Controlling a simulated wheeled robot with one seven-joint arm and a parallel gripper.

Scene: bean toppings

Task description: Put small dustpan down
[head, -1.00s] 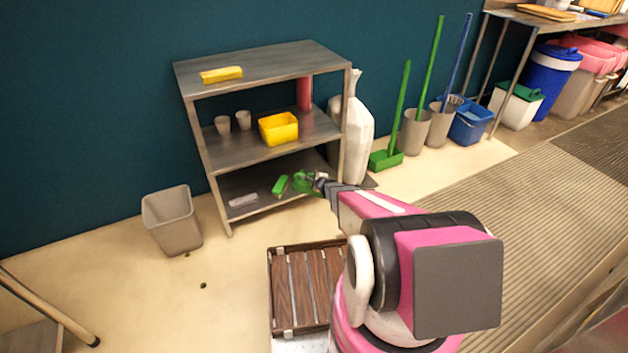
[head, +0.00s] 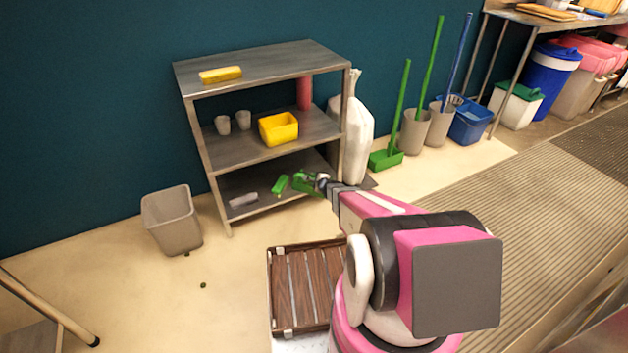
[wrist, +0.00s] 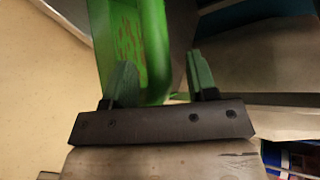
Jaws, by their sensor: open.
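The small green dustpan (head: 305,185) is at the right part of the dark bottom shelf (head: 262,184) of the grey rack. My gripper (head: 322,179) is right at the dustpan's right end. In the wrist view, the green dustpan (wrist: 135,35) fills the upper left, with reddish-brown marks on its face. My gripper (wrist: 161,75) is open there, one finger over the dustpan's left part and the other apart on its right. The dustpan's near end is partly hidden by the finger and mount. Full contact with the shelf is unclear.
A green brush-like item (head: 280,184) and a pale item (head: 243,200) lie on the same shelf. The middle shelf, with a yellow bin (head: 278,129), is above. A white sack (head: 357,140) stands right of the rack. A grey bin (head: 171,220) stands left on open floor.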

